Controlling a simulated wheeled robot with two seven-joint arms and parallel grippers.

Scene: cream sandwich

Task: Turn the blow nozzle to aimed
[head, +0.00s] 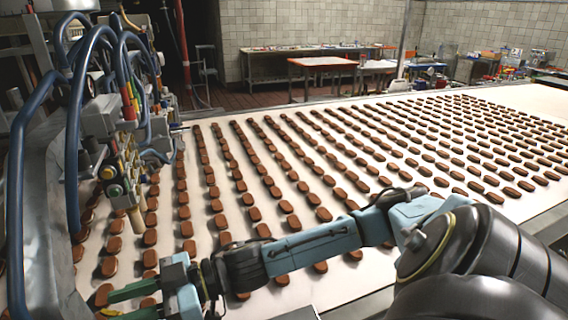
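The machine head (112,130) stands at the left, with blue hoses, valves and coloured fittings. A tan tube-like tip (135,217) points down from it over the belt; it may be the blow nozzle, but I cannot tell for certain, nor which way it is aimed. My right arm reaches in from the right. Its gripper (128,302) is at the lower left, below and apart from the tan tip. Its two green fingers are spread with a gap between them, and nothing is visibly held. My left gripper is not in view.
The pale conveyor belt (328,291) carries rows of brown biscuits across the scene. Thick blue hoses (17,190) hang along the left edge near the machine head. Work tables (320,62) stand far behind. There is open space above the belt.

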